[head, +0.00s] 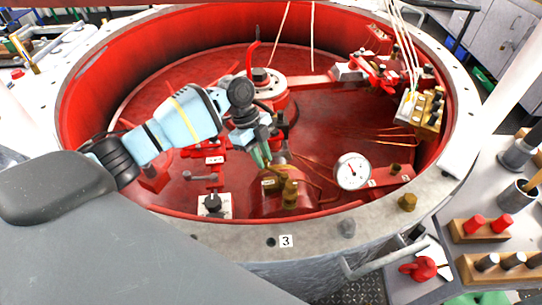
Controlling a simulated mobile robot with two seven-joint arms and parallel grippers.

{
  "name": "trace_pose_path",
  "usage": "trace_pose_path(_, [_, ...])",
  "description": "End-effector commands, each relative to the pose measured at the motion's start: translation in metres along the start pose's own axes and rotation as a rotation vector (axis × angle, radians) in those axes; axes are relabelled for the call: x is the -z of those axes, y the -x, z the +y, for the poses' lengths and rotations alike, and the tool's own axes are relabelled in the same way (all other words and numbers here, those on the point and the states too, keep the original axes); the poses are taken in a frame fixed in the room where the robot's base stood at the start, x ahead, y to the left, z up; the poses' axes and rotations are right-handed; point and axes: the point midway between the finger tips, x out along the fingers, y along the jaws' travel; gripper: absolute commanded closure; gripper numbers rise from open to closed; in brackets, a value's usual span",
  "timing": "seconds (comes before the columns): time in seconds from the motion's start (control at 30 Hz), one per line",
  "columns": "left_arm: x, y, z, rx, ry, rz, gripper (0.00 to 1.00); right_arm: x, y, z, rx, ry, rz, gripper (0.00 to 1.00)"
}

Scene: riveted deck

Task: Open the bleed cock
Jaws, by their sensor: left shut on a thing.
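My left arm reaches in from the left over the red round well. My left gripper (262,153) points down near the well's middle, its fingers shut on a small part of the fittings there. The wrist and fingers hide most of that part, and I cannot tell its shape. A dark upright fitting (283,157) stands just right of the fingers. Below it is a red body with a brass fitting (290,193) on top. I cannot tell for certain which of these is the bleed cock, or how far it is turned. My right gripper is not in view.
A white dial gauge (352,171) stands right of the fittings. A white plate with a black knob (213,205) is at the near left. The well's pale bolted rim (315,236) surrounds the work. A side table (492,190) with red and dark pegs is at right.

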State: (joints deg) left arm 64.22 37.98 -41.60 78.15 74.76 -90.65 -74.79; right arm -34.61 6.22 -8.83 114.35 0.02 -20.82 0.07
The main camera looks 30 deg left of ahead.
Motion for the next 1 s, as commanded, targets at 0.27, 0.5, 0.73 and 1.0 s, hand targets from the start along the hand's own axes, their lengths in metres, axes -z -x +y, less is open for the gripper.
trace_pose_path(0.27, [-0.001, 0.002, 0.000, 0.003, -0.004, 0.002, 1.00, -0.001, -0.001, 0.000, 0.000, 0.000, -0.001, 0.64])
trace_pose_path(0.5, [-0.001, 0.002, 0.000, 0.003, -0.004, 0.001, 0.68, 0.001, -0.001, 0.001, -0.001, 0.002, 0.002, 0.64])
trace_pose_path(0.73, [-0.001, 0.001, 0.000, 0.001, -0.003, 0.001, 0.59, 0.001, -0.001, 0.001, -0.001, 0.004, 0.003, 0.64])
trace_pose_path(1.0, [-0.001, 0.013, 0.000, 0.002, -0.004, 0.000, 0.59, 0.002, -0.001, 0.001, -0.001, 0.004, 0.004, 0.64])
